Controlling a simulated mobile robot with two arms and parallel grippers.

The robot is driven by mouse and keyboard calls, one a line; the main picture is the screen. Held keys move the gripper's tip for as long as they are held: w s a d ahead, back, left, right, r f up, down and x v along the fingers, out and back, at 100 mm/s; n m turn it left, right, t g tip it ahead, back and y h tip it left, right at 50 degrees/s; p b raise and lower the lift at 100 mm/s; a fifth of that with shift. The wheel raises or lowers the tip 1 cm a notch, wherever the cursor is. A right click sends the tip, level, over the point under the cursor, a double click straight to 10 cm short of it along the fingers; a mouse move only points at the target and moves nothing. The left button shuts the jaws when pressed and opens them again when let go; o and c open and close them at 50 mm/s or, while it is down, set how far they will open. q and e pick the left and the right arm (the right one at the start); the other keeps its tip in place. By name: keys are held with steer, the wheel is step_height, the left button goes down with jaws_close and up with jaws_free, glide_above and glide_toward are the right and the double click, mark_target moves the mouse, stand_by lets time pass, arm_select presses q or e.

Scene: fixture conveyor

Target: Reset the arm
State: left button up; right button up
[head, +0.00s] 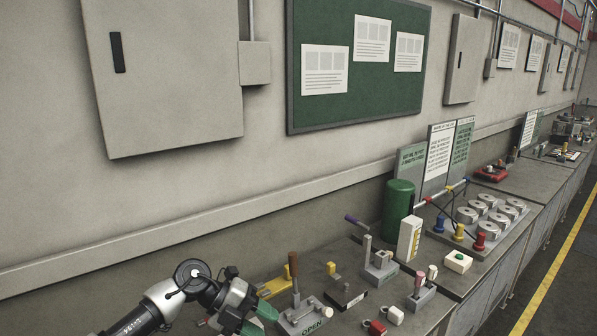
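My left arm comes in from the lower left. My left gripper (259,319) has green fingertips, which look spread with nothing between them. It is at the bottom edge, just left of a grey fixture marked OPEN (305,318) with an upright brown-handled lever (294,279). I cannot tell whether the fingertips touch the fixture. Part of the gripper is cut off by the picture's lower edge. My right gripper is not in view.
A wall with a green board (360,95) stands behind. The floor is at right.

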arm_select(q)
steer(key=s+d+r+n+t+h, duration=0.2)
steer(key=d+r+n+t+h, duration=0.25)
steer(key=d+t+h, duration=0.2)
steer(key=s+a+f+n+t+y, duration=0.4)
steer(key=s+a+f+n+y, duration=0.35)
steer(key=n, duration=0.55)
steer(key=s+a+f+n+t+y, duration=0.45)
steer(key=a+n+y, duration=0.5)
steer(key=n, duration=0.35)
steer(key=s+a+f+n+g, duration=0.1)
steer(key=s+f+g, duration=0.3)
steer(key=s, duration=0.5)
steer(key=s+a+f+n+g, duration=0.1)
steer(key=s+a+f+g, duration=0.1)
steer(key=s+g, duration=0.55)
step_height(320, 180, down, 36)
steer(key=s+b, duration=0.1)
steer(key=b, duration=1.1)
steer(key=s+a+f+b, duration=0.1)
steer(key=s+f+b, duration=0.4)
steer(key=f, duration=0.9)
steer(key=s+a+f+g+b, duration=0.1)
steer(key=s+f+b, duration=0.4)
steer(key=s+f, duration=0.7)
step_height(320, 180, down, 2)
steer(key=shift+a+m+y, duration=0.35)
steer(key=shift+m+y, duration=0.1)
